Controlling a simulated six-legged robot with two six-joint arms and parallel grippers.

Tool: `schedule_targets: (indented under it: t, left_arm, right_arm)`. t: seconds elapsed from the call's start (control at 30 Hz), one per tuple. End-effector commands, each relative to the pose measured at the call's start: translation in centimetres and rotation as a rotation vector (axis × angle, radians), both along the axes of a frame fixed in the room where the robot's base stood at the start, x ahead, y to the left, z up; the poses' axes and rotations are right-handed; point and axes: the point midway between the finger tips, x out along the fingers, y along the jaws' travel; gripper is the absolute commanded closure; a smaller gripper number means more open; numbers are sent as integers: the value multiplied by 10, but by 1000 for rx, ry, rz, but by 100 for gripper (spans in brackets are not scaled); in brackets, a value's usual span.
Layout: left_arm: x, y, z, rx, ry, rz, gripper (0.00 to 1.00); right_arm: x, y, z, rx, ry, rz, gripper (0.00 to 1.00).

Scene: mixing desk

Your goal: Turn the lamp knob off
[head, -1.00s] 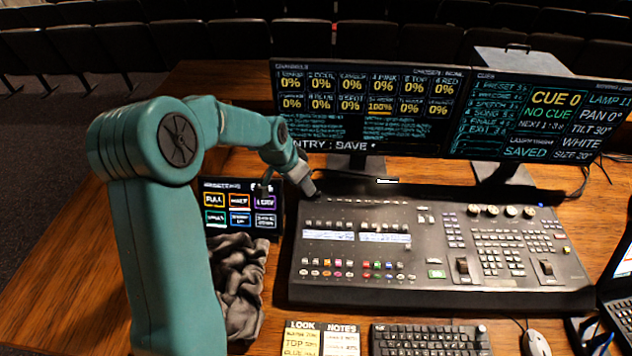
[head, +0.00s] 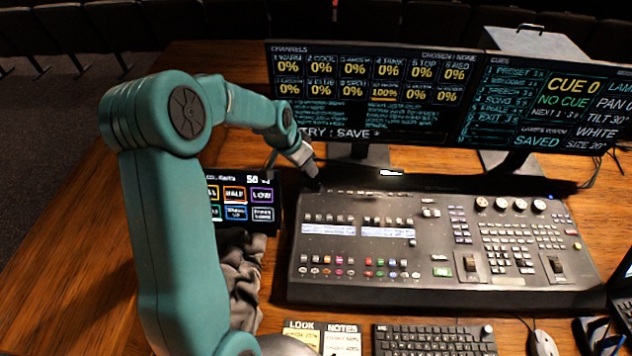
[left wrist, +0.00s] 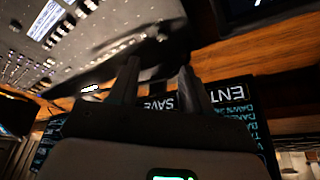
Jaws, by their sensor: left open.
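A small, brightly lit lamp head (head: 391,172) shows just behind the mixing desk (head: 330,283), below the monitors. The lit strip also shows in the left wrist view (left wrist: 90,88). I cannot make out the lamp knob in either view. My left gripper (head: 314,183) is at the desk's back left corner, left of the lamp head. In the left wrist view its two dark fingers (left wrist: 158,78) are apart, with nothing visible held between them. I cannot tell whether they touch the desk. My right gripper is not in view.
Two monitors (head: 365,100) stand behind the desk. A tablet (head: 262,183) and a crumpled grey cloth (head: 240,285) lie to its left, partly behind my arm. A keyboard (head: 430,338), note sheets (head: 343,340) and a mouse (head: 542,343) are in front.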

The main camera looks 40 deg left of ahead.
Motion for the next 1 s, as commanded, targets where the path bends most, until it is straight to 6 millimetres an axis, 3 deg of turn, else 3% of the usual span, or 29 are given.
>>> schedule_targets:
  t: [0.03,0.2,0.43,0.6,0.93,1.0]
  left_arm:
    - [4,-1,-20,-1,3,-2,52]
    - [21,0,-58,-1,3,-2,52]
    - [40,1,-97,-1,1,0,52]
    - [47,2,-110,0,1,1,52]
    - [48,2,-111,0,0,0,52]
    - [48,2,-111,0,0,0,74]
  right_arm:
    - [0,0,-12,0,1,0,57]
    - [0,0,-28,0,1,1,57]
    - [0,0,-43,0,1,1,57]
    - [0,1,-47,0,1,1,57]
    - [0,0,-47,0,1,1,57]
    - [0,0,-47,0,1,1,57]
